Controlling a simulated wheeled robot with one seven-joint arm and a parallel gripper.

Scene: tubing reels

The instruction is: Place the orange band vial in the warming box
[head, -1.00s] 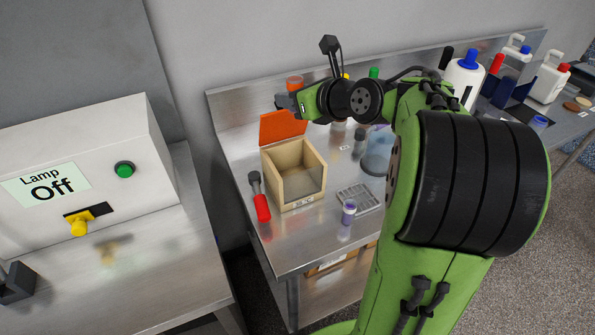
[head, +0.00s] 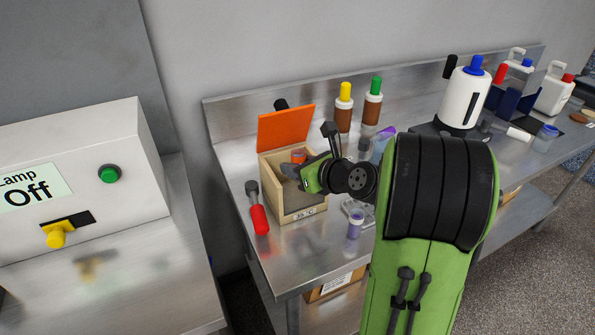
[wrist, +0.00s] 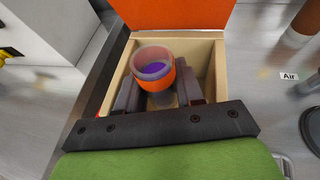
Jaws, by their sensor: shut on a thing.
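The orange band vial (wrist: 155,68) is between my gripper's fingers in the wrist view, upright, with purple showing inside its rim. My gripper (wrist: 160,92) is shut on it. In the head view, my gripper (head: 293,170) reaches into the box's opening from the right, with the vial's orange band (head: 299,156) just showing. The vial's lower part is hidden, so I cannot tell whether it touches the box floor.
A red-handled tool (head: 258,210) lies left of the box. Brown bottles with yellow (head: 344,108) and green (head: 373,101) caps stand behind. A white kettle-like vessel (head: 462,97) is farther right.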

